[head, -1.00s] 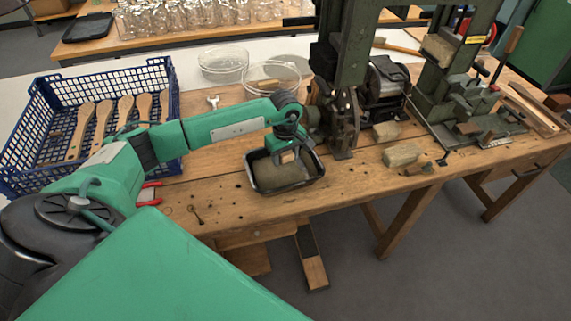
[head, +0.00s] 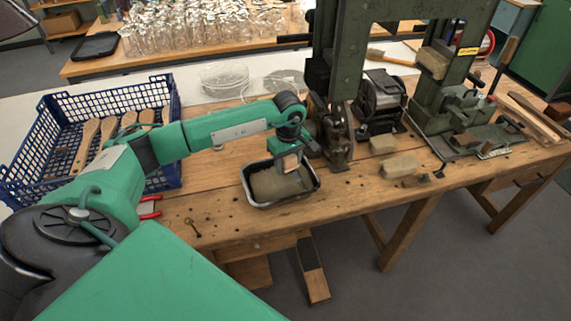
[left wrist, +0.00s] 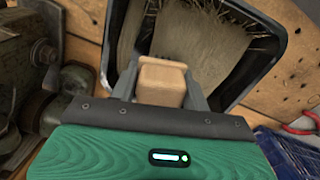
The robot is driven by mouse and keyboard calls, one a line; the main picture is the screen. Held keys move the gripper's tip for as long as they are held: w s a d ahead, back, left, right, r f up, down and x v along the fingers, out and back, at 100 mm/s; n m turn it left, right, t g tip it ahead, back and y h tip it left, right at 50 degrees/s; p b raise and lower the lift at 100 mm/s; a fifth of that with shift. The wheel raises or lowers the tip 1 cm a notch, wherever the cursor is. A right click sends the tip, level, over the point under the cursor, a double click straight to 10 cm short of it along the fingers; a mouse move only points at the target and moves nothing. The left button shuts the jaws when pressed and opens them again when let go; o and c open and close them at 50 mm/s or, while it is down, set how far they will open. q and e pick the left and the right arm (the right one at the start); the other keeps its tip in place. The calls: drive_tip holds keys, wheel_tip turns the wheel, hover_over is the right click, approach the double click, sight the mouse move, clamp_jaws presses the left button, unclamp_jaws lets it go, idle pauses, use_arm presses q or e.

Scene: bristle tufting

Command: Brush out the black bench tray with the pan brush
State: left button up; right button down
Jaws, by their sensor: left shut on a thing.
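The black bench tray (head: 247,192) sits on the wooden bench below my left gripper (head: 289,158). A matted tan-grey mass (head: 270,187) fills much of the tray. In the left wrist view, fine bristle strands stick out around it inside the tray rim (left wrist: 262,72). My left gripper (left wrist: 162,90) is shut on a pale wooden block end (left wrist: 162,80), seemingly the pan brush's handle. It is held at the back right part of the tray. The brush's lower end is hard to tell from the mass, so I cannot tell whether it touches the tray. My right gripper is out of view.
A blue crate (head: 165,125) with wooden brush handles stands at the left. Red-handled pliers (head: 148,207) and clear dishes (head: 225,77) lie nearby. A dark green machine (head: 340,70) stands close behind the tray. Wooden blocks (head: 399,166) lie to its right.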

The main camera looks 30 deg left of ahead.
use_arm(q)
drive_tip(key=shift+r, duration=0.25)
drive_tip(key=shift+r+p, duration=0.7)
drive_tip(key=shift+r, duration=0.8)
